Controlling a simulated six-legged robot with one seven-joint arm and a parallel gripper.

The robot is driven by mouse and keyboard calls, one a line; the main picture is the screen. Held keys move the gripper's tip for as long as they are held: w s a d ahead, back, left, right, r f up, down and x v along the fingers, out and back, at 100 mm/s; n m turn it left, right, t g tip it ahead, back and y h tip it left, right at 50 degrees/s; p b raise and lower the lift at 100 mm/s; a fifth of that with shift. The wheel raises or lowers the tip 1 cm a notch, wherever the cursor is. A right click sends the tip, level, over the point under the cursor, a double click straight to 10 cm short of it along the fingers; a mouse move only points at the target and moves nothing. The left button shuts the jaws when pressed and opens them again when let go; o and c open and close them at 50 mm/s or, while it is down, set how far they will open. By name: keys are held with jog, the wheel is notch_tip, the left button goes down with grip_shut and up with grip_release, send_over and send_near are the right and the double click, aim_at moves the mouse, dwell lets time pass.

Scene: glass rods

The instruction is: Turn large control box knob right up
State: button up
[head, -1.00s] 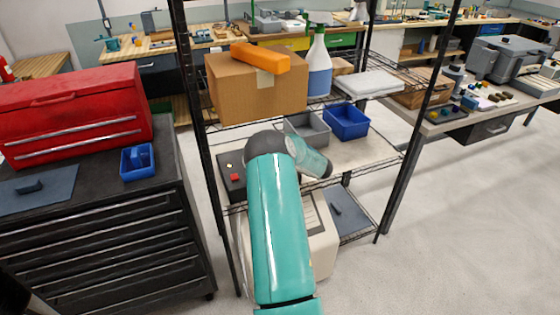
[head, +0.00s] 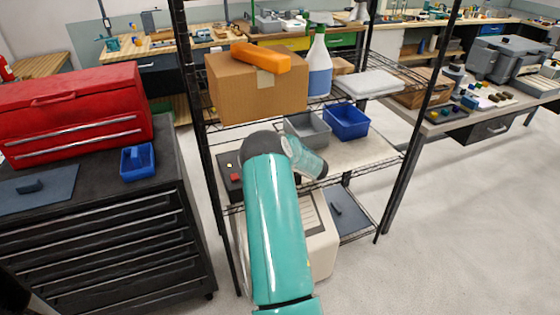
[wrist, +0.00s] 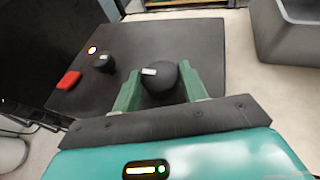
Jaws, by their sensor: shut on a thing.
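The dark control box (wrist: 200,45) fills the middle of the wrist view. In the head view the control box (head: 228,162) sits on the middle shelf, partly hidden by my arm. Its large black round knob (wrist: 163,88) has a short white mark at its upper left, lying nearly level in the picture. My gripper (wrist: 159,72) has its green fingers on either side of the large knob and is shut on it. In the head view my gripper is hidden behind my arm. A smaller black knob (wrist: 103,63) stands to the left.
A grey bin (head: 308,129) and a blue bin (head: 346,121) stand right of the box. A cardboard box (head: 255,95) sits on the shelf above. Black rack posts flank my arm.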

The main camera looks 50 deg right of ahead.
jog(key=m+h, duration=0.1)
jog(key=m+g+h, duration=0.1)
jog(key=m+h, duration=0.1)
jog(key=shift+w+a+g+h, duration=0.2)
jog(key=shift+a+g+h, duration=0.1)
jog(key=shift+a, duration=0.1)
jog(key=m+g+h, duration=0.2)
jog(key=m, duration=0.1)
jog(key=m+g+h, duration=0.1)
jog(key=m+h, duration=0.1)
jog(key=shift+w+a, duration=0.25)
jog(key=shift+w, duration=0.05)
jog(key=m+g+h, duration=0.2)
jog(key=g, duration=0.1)
jog(key=shift+w+m, duration=0.15)
jog(key=shift+m, duration=0.15)
jog(key=shift+w+r+m+g+h, duration=0.1)
jog(key=shift+m+g+h, duration=0.5)
jog(key=shift+m+g, duration=1.45)
jog(key=shift+g, duration=0.25)
jog(key=o, duration=1)
jog(key=shift+c, duration=0.2)
